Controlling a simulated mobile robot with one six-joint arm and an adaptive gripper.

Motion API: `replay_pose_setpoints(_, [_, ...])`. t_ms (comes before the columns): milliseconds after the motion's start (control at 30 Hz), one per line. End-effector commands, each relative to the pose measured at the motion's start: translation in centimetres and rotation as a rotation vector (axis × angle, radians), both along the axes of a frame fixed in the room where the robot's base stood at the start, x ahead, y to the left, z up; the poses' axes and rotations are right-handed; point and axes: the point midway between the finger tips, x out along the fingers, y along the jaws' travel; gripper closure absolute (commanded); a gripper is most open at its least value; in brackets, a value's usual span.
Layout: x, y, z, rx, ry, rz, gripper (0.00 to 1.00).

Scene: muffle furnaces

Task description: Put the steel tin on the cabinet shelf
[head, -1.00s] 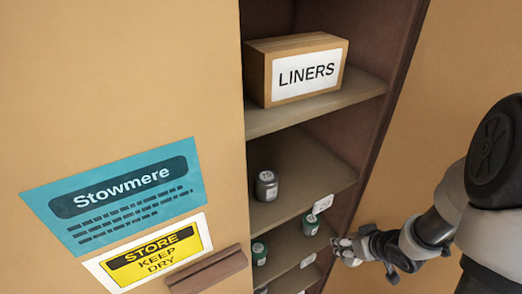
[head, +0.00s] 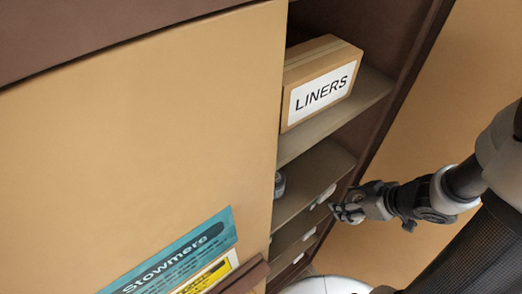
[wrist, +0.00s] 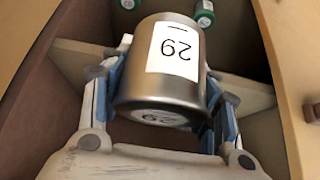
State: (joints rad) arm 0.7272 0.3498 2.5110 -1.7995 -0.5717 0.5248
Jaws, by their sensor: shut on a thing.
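The steel tin (wrist: 160,100), a silver cylinder with a white label reading 29, fills the middle of the wrist view. My gripper (wrist: 166,75) is shut on it, with a blue-padded finger on each side. In the head view my gripper (head: 347,212) is at the cabinet's open front, right of the lower shelves; I cannot make out the tin there. The cabinet shelf (head: 300,192) below the box bears a grey tin (head: 279,183), partly hidden by the door.
A box marked LINERS (head: 320,84) stands on the upper shelf (head: 350,112). The door (head: 140,140) covers the cabinet's left side. The cabinet's right side wall (head: 397,80) is close to my arm. Green tins (wrist: 205,14) show beyond the held tin in the wrist view.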

Motion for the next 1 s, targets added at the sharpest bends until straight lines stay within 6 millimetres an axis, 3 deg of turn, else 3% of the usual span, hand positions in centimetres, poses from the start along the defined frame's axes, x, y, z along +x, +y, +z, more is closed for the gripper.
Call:
replay_pose_setpoints(600, [12.3,9.1,0.0,0.0,-0.002,0.008,0.75])
replay_pose_setpoints(867, [14.4,10.4,-0.1,0.001,-0.001,0.0,0.75])
replay_pose_setpoints(1000, [14.4,10.4,-1.8,0.0,0.0,-0.001,0.75])
